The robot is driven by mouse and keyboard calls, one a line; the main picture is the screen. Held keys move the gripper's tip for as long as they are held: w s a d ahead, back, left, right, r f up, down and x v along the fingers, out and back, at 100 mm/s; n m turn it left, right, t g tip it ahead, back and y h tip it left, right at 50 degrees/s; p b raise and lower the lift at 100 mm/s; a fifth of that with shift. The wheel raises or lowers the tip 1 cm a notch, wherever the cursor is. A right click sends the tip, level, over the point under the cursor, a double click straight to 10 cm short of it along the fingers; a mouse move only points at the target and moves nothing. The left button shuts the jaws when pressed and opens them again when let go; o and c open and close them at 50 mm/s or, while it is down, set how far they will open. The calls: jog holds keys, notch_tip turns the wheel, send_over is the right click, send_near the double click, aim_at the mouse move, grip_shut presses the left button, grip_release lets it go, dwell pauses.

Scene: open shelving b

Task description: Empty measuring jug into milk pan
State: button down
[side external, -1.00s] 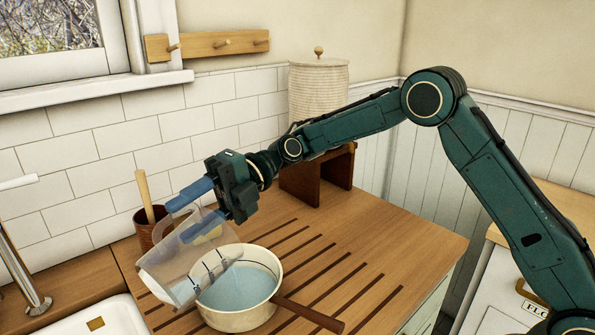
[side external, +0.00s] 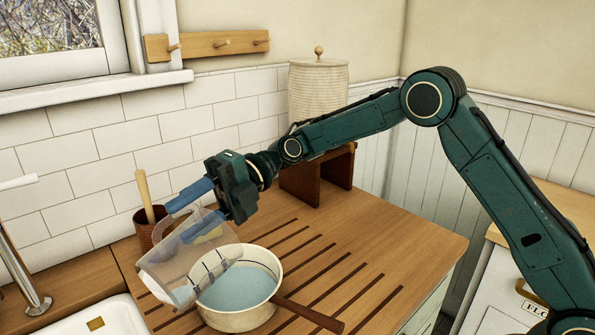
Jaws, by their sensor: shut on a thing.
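The clear measuring jug (side external: 172,262) is tilted with its mouth toward the milk pan, over the pan's left rim. A little pale blue liquid shows low in the jug. My gripper (side external: 190,212) is shut on the jug, its blue fingers at the jug's upper side. The cream milk pan (side external: 237,317) stands on the wooden worktop with pale blue liquid inside. Its brown handle points to the lower right. Whether the jug touches the pan rim is hard to tell.
A brown pot (side external: 152,232) with a wooden utensil stands behind the jug. A white sink (side external: 95,318) and tap (side external: 22,275) are at the lower left. A ribbed canister (side external: 318,95) stands on a brown wooden stand at the back. The grooved worktop (side external: 390,240) right of the pan is clear.

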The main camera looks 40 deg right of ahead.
aim_at(142, 269)
jog(key=shift+a, duration=0.1)
dwell(0.6)
jog(key=a+h, duration=0.1)
jog(key=a+f+h, duration=0.1)
jog(key=a, duration=0.1)
jog(key=s+a+h, duration=0.1)
jog(key=shift+a+f+n, duration=0.15)
jog(key=shift+f+n, duration=0.25)
jog(key=shift+f, duration=0.1)
jog(key=shift+s+a+f+h, duration=0.2)
jog(key=shift+a+f+h, duration=0.4)
jog(key=shift+a+h, duration=0.25)
jog(key=shift+s+a+f+t+h, duration=0.2)
jog(key=shift+a+t+h, duration=0.1)
jog(key=shift+a+h, duration=0.55)
jog(key=shift+s+a+f+t+h, duration=0.15)
jog(key=shift+a+t+h, duration=0.15)
jog(key=shift+a+h, duration=0.5)
jog(key=s+a+f+t+h, duration=0.2)
jog(key=a+f+h, duration=0.4)
jog(key=f, duration=0.3)
jog(key=shift+n+h, duration=0.3)
jog(key=shift+h, duration=0.4)
